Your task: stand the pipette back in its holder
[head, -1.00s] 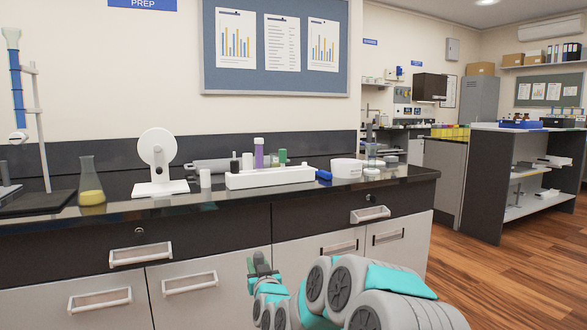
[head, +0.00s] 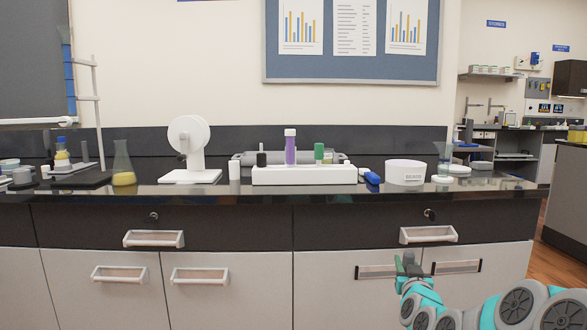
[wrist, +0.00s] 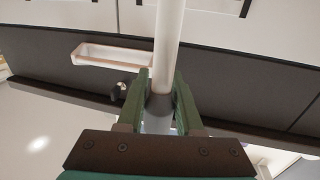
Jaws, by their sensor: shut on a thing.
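My gripper (head: 408,262) is low in front of the bench drawers in the head view, below the counter top. In the wrist view my gripper (wrist: 160,102) has its green fingers shut on the pipette (wrist: 168,40), a white shaft with a grey collar between them. The shaft runs up out of the picture, so its far end is hidden. In the head view I cannot make the pipette out clearly. A white stand (head: 189,135) with a round disc head and flat base, which looks like the holder, stands on the counter left of centre.
On the dark counter (head: 220,200) are a flask of yellow liquid (head: 123,165), a white rack (head: 304,176) with vials, a white bowl (head: 405,172) and a blue object (head: 372,178). Drawer handles (head: 428,234) stick out near my gripper. Counter space in front of the stand is clear.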

